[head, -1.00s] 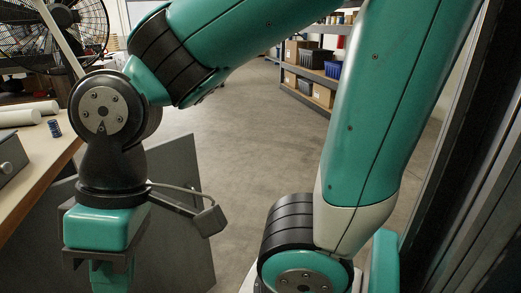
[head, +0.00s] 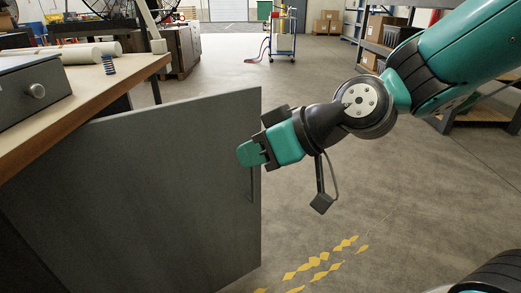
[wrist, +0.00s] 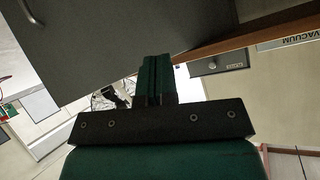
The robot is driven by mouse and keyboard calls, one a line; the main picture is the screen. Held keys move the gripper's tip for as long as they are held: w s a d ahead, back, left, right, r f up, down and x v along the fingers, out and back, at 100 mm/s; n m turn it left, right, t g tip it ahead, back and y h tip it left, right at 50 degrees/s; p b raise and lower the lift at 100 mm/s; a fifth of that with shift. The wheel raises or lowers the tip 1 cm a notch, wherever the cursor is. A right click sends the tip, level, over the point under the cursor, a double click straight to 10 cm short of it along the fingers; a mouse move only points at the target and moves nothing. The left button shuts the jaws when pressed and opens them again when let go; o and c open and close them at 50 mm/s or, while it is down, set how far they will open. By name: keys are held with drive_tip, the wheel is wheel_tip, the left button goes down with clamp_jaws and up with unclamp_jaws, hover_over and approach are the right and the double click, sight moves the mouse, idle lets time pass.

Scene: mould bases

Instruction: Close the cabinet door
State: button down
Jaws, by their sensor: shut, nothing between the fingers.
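The grey cabinet door (head: 150,190) stands open under the wooden workbench, its free edge toward the right. It has a thin bar handle (head: 251,185) near that edge. My gripper (head: 243,153) is shut and empty. In the head view it overlaps the door's upper right part, just above the handle. Whether it touches the door I cannot tell. In the wrist view the shut fingers (wrist: 156,70) point toward the door panel (wrist: 120,40), and the handle (wrist: 32,14) shows at the upper left. The cabinet's inside is mostly hidden by the door.
Open concrete floor (head: 330,200) with yellow markings lies right of the door. Shelving (head: 375,50) stands at the back right.

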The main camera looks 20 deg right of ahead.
drive_tip(key=w+d+f+m+t+b, duration=0.2)
drive_tip(key=w+d+f+t+b, duration=0.25)
drive_tip(key=w+f+t, duration=0.2)
drive_tip(key=m+t+h+b, duration=0.3)
drive_tip(key=t+h, duration=0.1)
drive_tip(key=h, duration=0.1)
approach(250, 121)
drive_tip(key=p+x, duration=0.2)
drive_tip(key=p, duration=0.1)
drive_tip(key=p+x, duration=0.2)
drive_tip(key=p, duration=0.2)
drive_tip(key=p+x, duration=0.2)
drive_tip(key=p, duration=0.2)
drive_tip(key=shift+w+r, duration=0.2)
drive_tip(key=shift+r, duration=0.05)
drive_tip(key=shift+w+a+f, duration=0.15)
drive_tip(key=shift+w+f, duration=0.1)
drive_tip(key=shift+w, duration=0.3)
